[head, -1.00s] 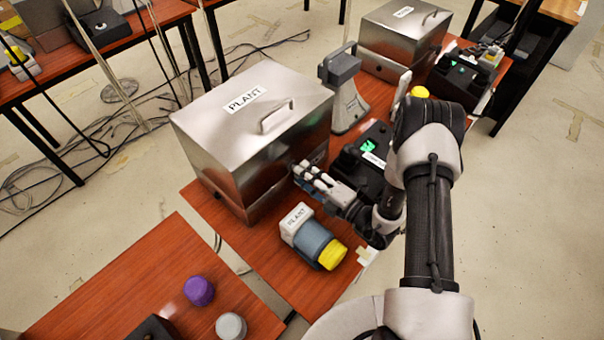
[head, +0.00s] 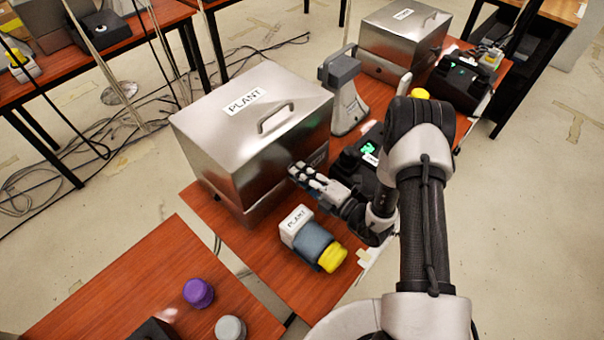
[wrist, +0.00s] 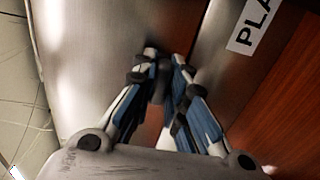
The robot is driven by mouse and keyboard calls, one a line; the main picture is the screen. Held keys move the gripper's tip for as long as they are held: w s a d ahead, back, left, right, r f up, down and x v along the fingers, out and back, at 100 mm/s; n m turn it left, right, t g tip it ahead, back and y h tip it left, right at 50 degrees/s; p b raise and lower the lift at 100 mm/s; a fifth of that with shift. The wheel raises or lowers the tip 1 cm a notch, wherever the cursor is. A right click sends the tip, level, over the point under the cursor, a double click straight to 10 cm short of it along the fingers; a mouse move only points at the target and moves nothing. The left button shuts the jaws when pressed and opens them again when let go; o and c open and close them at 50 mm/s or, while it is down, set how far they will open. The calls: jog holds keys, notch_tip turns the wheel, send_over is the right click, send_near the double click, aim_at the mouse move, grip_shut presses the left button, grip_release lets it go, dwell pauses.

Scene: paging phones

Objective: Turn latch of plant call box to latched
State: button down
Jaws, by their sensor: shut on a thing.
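The plant call box (head: 215,150) is a steel box with a PLANT label and a handle on its closed lid, at the centre left of the head view. Its steel wall also shows in the wrist view (wrist: 85,45). My gripper (head: 296,170) is at the box's front right face. In the wrist view my gripper (wrist: 164,58) has its fingertips close together against the box front. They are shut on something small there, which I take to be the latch. The fingers hide it, so I cannot tell its angle.
A grey and yellow PLANT connector (head: 317,241) lies just in front of the box. A grey stand-like device (head: 346,95) and a black unit with a green light (head: 366,150) are behind my gripper. A second steel box (head: 400,40) stands farther back. Purple (head: 198,292) and grey knobs (head: 230,327) are on the near table.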

jog(key=shift+n, duration=0.3)
jog(key=n, duration=0.3)
jog(key=shift+n, duration=0.3)
jog(key=n+b, duration=0.1)
jog(key=n, duration=0.3)
jog(key=shift+n, duration=0.3)
jog(key=n+b, duration=0.1)
jog(key=n, duration=0.3)
jog(key=shift+n+b, duration=0.55)
jog(key=shift+n, duration=1.95)
jog(key=c, duration=1.6)
grip_release()
